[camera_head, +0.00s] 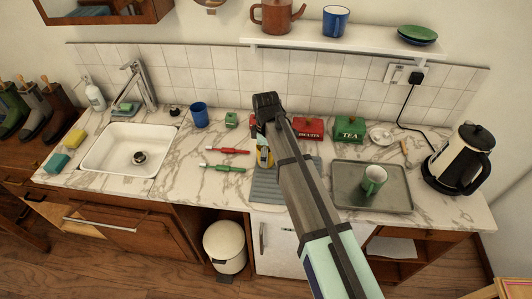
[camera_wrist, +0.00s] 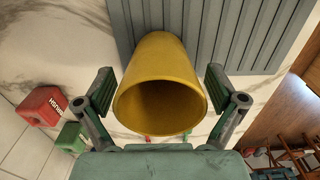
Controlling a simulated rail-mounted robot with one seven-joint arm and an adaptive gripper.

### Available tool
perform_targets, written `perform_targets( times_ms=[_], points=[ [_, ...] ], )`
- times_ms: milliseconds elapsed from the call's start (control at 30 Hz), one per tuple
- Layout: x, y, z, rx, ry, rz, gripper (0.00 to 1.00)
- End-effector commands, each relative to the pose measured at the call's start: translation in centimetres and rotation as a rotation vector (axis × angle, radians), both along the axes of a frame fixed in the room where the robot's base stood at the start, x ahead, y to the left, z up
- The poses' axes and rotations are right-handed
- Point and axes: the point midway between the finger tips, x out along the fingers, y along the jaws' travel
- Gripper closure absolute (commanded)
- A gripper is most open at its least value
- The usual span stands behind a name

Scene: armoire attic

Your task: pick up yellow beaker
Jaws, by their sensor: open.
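The yellow beaker (camera_wrist: 165,62) shows large in the wrist view, its open mouth facing the camera. Its far end overlaps the edge of the grey ribbed mat (camera_wrist: 245,35); I cannot tell whether it stands on the mat. My gripper (camera_wrist: 160,88) is open, with one finger on each side of the beaker and visible gaps between. The mat (camera_head: 266,191) also shows there.
A red tin (camera_head: 308,128) and green tea tin (camera_head: 349,129) stand behind. Red (camera_head: 228,150) and green (camera_head: 222,168) toothbrushes and a blue cup (camera_head: 199,115) are left. A shelf (camera_head: 330,45) hangs above.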

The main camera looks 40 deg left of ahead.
Motion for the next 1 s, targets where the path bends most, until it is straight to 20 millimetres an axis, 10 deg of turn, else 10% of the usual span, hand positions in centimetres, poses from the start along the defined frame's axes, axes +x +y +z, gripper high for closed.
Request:
perform_targets(
  times_ms=[367, 567, 1000],
  points=[
    [0.00, -0.01, -1.15, 0.000, 0.000, 0.000, 0.06],
    [-0.01, -0.02, -1.15, 0.000, 0.000, 0.000, 0.57],
    [-0.04, -0.07, -1.22, -0.002, 0.001, 0.000, 0.60]
  ],
)
